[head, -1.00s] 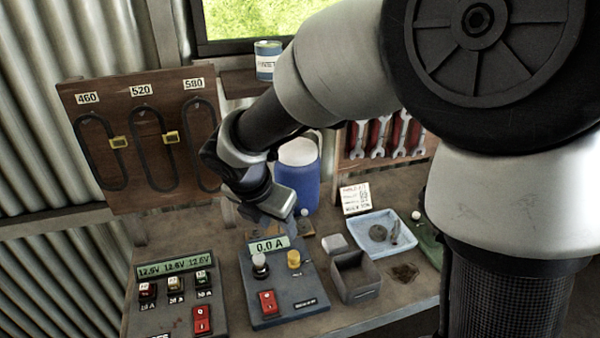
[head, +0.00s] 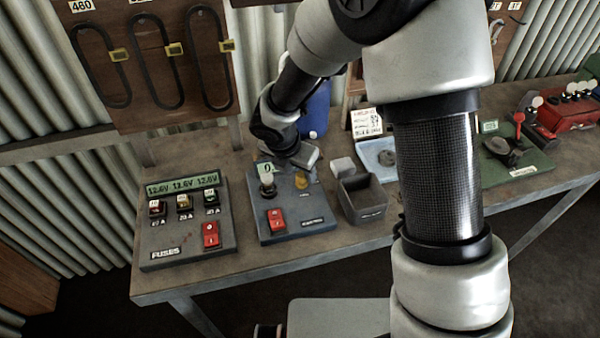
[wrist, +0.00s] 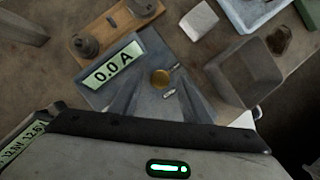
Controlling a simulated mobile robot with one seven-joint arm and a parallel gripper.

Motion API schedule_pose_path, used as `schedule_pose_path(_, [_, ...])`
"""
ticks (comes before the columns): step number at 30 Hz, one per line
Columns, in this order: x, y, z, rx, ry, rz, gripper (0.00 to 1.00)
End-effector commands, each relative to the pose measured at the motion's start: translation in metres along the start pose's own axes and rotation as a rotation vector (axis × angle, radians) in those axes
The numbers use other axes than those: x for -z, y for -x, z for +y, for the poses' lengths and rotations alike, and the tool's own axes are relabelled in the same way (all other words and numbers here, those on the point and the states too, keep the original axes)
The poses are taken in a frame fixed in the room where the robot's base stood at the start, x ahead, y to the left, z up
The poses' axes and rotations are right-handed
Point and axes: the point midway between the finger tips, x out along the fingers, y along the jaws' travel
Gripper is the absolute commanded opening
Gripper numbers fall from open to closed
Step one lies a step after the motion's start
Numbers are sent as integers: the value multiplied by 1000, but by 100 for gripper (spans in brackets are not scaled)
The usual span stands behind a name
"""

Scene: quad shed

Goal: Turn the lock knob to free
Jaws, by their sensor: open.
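The grey control panel (head: 290,229) lies on the bench, with a display (wrist: 113,64) reading 0.0 A. A round yellow knob (head: 301,182) sits on it, brassy in the wrist view (wrist: 161,77), with two small labels beside it. I take it for the lock knob; I cannot read the labels. My gripper (wrist: 160,88) is open above the panel, its fingers either side of the knob in the picture, apparently not touching it. In the head view my gripper (head: 305,160) hangs just behind the knob and hides part of the display. A pale-topped dark knob (head: 267,182) and red switch (head: 276,220) share the panel.
A fuse panel (head: 188,237) stands to the left. A grey open bin (head: 362,200) and a small pale block (head: 343,167) are close on the right. A blue container (head: 316,110) and a wooden block (wrist: 115,28) with dark pieces stand behind.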

Motion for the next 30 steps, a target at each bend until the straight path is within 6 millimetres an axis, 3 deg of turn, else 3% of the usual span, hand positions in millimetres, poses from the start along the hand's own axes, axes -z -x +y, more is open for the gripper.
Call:
schedule_pose_path(11, [0, -6, 0, 0, 0, 0, 43])
schedule_pose_path(18, [0, -6, 0, 0, 0, 0, 3])
schedule_pose_path(30, [0, -6, 1, 28, -68, 0, 2])
